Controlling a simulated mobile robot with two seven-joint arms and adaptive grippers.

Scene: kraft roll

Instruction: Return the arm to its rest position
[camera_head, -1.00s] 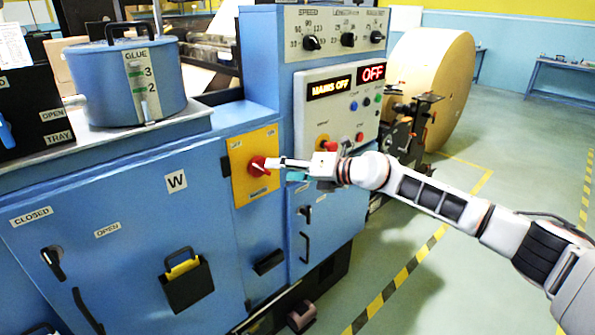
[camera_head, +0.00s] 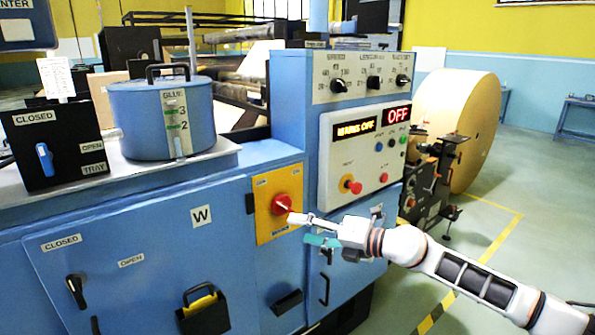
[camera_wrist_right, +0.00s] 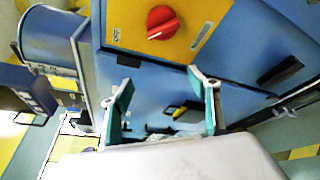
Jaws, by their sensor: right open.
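My right gripper (camera_head: 306,229) is open and empty, with teal pads on its fingers. In the head view it is just right of and below the red rotary switch (camera_head: 282,204) on its yellow plate (camera_head: 264,222). One fingertip overlaps the switch's lower edge there. The right wrist view shows both fingers of the gripper (camera_wrist_right: 161,84) spread wide. The red switch (camera_wrist_right: 162,22) is beyond them, clear of both fingers. My right arm reaches in from the lower right. My left gripper is not in view.
The blue machine cabinet (camera_head: 135,265) fills the left and middle. A panel (camera_head: 362,150) reads MAINS OFF and OFF. A blue glue pot (camera_head: 140,120) and a black tray box (camera_head: 60,150) stand on top. A large kraft roll (camera_head: 470,120) is behind right. Open floor lies at right.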

